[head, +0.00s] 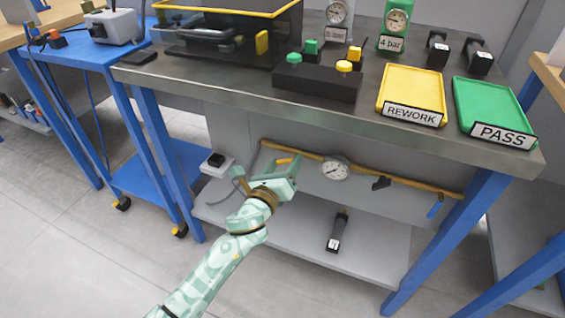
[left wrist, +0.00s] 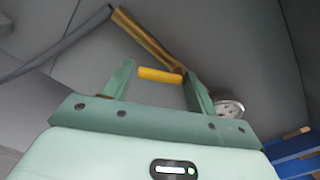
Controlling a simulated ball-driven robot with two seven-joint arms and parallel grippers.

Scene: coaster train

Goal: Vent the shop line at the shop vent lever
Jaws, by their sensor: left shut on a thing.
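A yellow pipe (head: 310,155) runs under the steel bench, with a round gauge (head: 335,168) on it. My left gripper (head: 287,172) is at the pipe's left part, left of the gauge. The gauge also shows in the left wrist view (left wrist: 229,107), right of the fingers. My right gripper is not in view.
A black lever (head: 381,183) and a blue lever (head: 435,208) hang on the pipe farther right. A black tool (head: 337,232) lies on the lower shelf (head: 290,245). The bench edge (head: 330,117) overhangs the pipe. Blue legs (head: 445,245) flank the shelf.

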